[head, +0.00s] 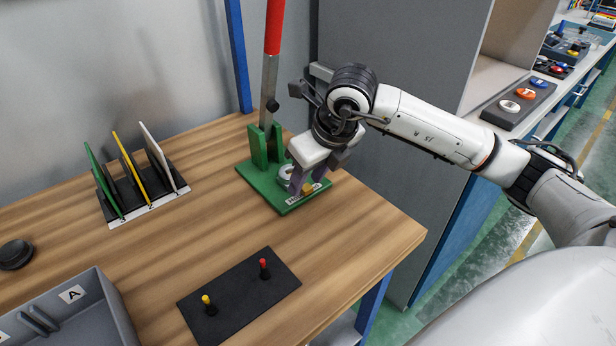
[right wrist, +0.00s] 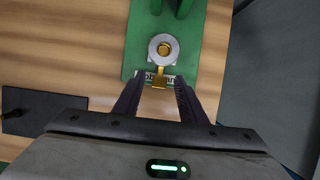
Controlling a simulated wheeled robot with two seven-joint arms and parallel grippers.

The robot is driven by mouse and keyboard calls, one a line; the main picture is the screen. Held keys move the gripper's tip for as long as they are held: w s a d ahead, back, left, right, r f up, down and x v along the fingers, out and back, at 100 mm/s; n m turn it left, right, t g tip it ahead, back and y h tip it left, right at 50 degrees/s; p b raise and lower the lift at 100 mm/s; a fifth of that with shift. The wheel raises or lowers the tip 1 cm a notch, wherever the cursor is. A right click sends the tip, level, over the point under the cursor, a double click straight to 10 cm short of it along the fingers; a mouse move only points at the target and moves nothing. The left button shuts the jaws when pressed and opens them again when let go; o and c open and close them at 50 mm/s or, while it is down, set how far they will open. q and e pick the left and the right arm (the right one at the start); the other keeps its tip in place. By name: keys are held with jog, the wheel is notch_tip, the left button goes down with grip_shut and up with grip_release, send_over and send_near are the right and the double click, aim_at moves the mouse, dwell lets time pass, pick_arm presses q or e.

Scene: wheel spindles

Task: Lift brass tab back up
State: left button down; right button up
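The brass tab (right wrist: 160,81) points toward me from a pale ring (right wrist: 154,43) with a brass centre on the green base (right wrist: 135,62). In the head view the tab (head: 307,189) shows small and partly hidden by my right gripper. My right gripper (head: 307,180) is over the front part of the green base (head: 262,192). In the right wrist view its two dark fingers (right wrist: 158,82) are apart, one on each side of the tab, with gaps between. I cannot tell whether the fingertips touch the base. My left gripper is not in view.
A red-handled lever (head: 273,40) rises from the back of the green base. A black plate (head: 235,305) with yellow and red pegs lies in front. A rack (head: 145,207) with coloured panels and a grey bin (head: 105,300) are at left. A grey cabinet (head: 400,190) stands beyond the table's right edge.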

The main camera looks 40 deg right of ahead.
jog(key=v, duration=1)
jog(key=shift+r, duration=0.15)
